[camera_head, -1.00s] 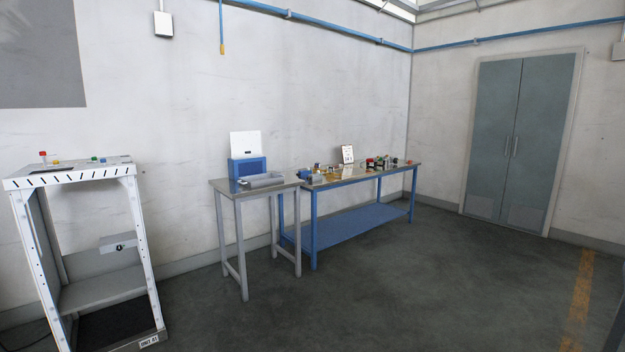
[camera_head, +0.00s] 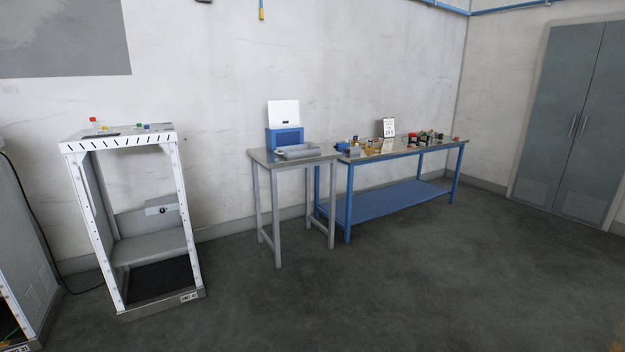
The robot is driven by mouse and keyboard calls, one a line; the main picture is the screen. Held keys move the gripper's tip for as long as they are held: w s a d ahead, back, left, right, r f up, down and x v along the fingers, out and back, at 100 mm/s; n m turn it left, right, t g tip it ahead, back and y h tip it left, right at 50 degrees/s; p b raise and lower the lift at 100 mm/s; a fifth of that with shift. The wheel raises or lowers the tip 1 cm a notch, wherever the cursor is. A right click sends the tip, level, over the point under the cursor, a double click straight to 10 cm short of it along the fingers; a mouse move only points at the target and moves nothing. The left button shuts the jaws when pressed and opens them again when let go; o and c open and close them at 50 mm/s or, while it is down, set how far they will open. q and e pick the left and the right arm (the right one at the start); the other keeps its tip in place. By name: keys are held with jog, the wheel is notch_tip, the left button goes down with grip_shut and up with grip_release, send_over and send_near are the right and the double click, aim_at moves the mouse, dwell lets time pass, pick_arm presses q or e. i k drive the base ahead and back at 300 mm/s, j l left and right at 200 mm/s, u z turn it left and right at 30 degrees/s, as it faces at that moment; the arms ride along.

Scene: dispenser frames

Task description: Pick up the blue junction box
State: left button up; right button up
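A blue box (camera_head: 285,139) with a raised white lid or panel (camera_head: 283,113) stands at the back of the small grey table (camera_head: 262,158). A grey tray-like object (camera_head: 297,152) lies in front of it. I cannot tell whether this blue box is the junction box. Small items of several colours lie on the longer blue workbench (camera_head: 368,196), too small to identify, and a small blue one (camera_head: 343,147) sits at its left end. Neither of my grippers shows in the view.
A white open frame (camera_head: 177,200) stands at the left with small coloured parts on top. Another frame (camera_head: 25,250) is cut off at the left edge, with a cable on the floor beside it. Grey cabinet doors (camera_head: 577,120) are at the right. The dark floor (camera_head: 400,290) in front is clear.

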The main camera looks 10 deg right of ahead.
aim_at(341, 146)
jog(key=i+l+z, duration=0.3)
jog(key=i, duration=0.45)
jog(key=i+l+z, duration=0.3)
jog(key=i, duration=0.45)
jog(key=i+z, duration=0.25)
jog(key=i, duration=0.5)
